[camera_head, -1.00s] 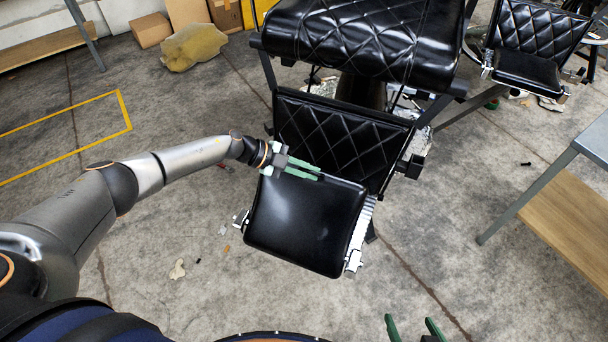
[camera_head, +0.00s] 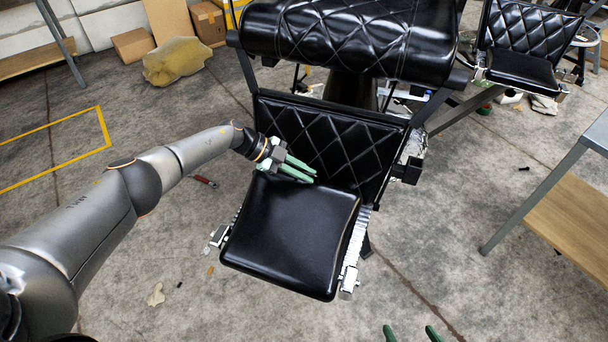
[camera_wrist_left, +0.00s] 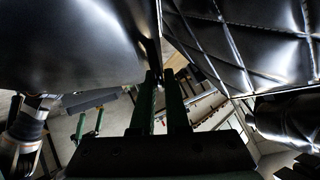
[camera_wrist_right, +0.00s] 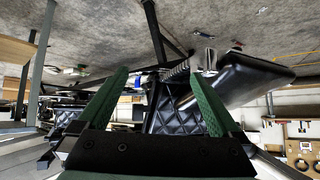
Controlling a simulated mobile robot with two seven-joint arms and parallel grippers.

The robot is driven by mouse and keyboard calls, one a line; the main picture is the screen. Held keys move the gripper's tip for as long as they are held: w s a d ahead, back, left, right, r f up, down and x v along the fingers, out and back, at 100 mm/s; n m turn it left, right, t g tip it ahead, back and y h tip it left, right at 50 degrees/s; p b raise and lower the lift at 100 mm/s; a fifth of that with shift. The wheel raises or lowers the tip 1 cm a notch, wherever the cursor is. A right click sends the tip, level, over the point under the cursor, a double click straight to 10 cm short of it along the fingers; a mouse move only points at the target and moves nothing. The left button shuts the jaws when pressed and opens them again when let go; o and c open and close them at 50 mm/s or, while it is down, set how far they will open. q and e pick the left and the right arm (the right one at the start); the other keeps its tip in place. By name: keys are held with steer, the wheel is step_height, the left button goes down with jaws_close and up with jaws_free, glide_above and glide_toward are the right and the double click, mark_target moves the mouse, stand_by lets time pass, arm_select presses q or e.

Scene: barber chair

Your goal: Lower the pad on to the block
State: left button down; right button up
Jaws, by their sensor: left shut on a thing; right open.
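The smooth black pad (camera_head: 288,238) juts forward from the barber chair's footrest, below the quilted black panel (camera_head: 335,145). The pad also fills the upper left of the left wrist view (camera_wrist_left: 70,40) and shows tilted in the right wrist view (camera_wrist_right: 252,82). My left gripper (camera_head: 300,174) is at the pad's rear edge, close to the panel. It is shut on the pad's edge; the exact contact is hard to see in the dark left wrist view (camera_wrist_left: 160,75). My right gripper (camera_head: 411,331) is open and empty, low in front of the chair. I cannot pick out a separate block.
Metal brackets (camera_head: 350,262) flank the pad. The quilted seat (camera_head: 350,40) overhangs the panel. A second chair (camera_head: 525,45) stands at the back right. A metal-framed bench (camera_head: 560,170) is at the right. The floor left of the pad is mostly clear.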

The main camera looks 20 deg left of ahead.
arm_select(q)
steer(key=shift+w+d+f+b, duration=0.1)
steer(key=shift+w+f+b, duration=0.1)
steer(key=shift+f+b, duration=0.1)
arm_select(e)
steer(key=w+r+t, duration=0.2)
steer(key=w+r, duration=0.2)
steer(key=shift+r+n+t, duration=0.3)
steer(key=shift+r+t, duration=0.1)
arm_select(q)
steer(key=c, duration=0.9)
jaws_free()
steer(key=shift+a+r, duration=0.1)
steer(key=shift+a, duration=0.1)
steer(key=shift+a+r, duration=0.15)
steer(key=shift+a, duration=0.05)
steer(key=shift+p+v, duration=0.55)
steer(key=shift+v, duration=0.2)
steer(key=p+v, duration=0.2)
steer(key=v, duration=0.8)
steer(key=shift+s+r+p, duration=0.1)
steer(key=shift+p, duration=0.2)
arm_select(e)
steer(key=s+f+g, duration=0.2)
steer(key=s, duration=0.1)
steer(key=shift+s+a+f+g, duration=0.25)
steer(key=shift+a+f+g, duration=0.05)
steer(key=shift+a+g, duration=0.1)
